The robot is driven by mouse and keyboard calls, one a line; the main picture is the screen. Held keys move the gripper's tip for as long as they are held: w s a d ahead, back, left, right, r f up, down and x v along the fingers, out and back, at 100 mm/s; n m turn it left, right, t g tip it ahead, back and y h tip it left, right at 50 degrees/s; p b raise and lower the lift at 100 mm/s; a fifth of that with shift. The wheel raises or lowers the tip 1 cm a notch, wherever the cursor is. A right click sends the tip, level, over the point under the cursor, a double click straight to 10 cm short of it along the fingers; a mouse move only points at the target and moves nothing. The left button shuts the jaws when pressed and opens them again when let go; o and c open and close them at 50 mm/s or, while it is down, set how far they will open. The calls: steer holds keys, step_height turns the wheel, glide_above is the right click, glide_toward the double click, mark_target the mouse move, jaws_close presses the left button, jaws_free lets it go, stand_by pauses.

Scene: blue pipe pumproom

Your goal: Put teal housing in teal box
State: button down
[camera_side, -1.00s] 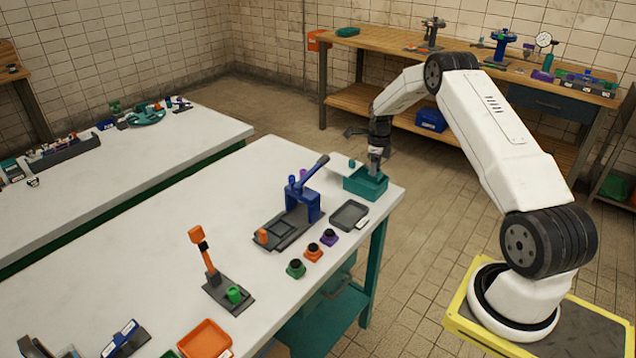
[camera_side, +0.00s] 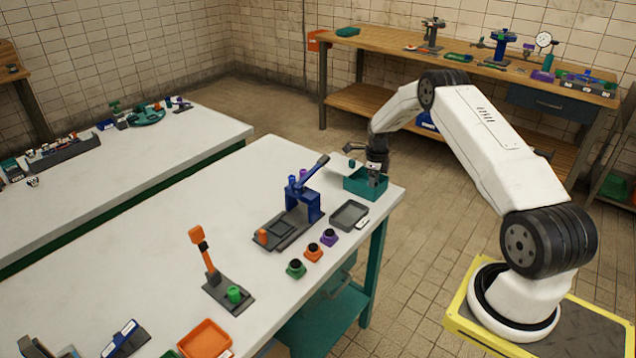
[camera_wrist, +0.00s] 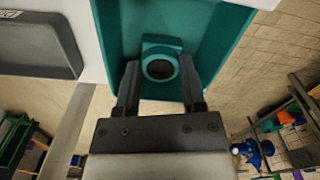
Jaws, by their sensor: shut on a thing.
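The teal box (camera_side: 354,184) stands at the far right corner of the white table. It also shows in the wrist view (camera_wrist: 220,45), open toward the camera. My gripper (camera_side: 373,178) is down at the box, at its right part in the side view. In the wrist view my gripper (camera_wrist: 158,88) is shut on the teal housing (camera_wrist: 162,46), a squarish part with a round collar and dark hole. The housing is within the outline of the box. I cannot tell whether it touches the box floor. In the side view the housing is hidden.
A dark grey tray (camera_side: 349,215) lies in front of the box. A blue lever press (camera_side: 300,200) stands to the left. Green, orange (camera_side: 314,250) and purple parts sit near the table edge. A small teal cylinder (camera_side: 352,163) stands behind the box.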

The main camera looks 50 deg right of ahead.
steer(key=shift+c, duration=2.3)
jaws_free()
steer(key=shift+f, duration=0.1)
step_height(320, 180, up, 12)
steer(key=shift+a, duration=0.1)
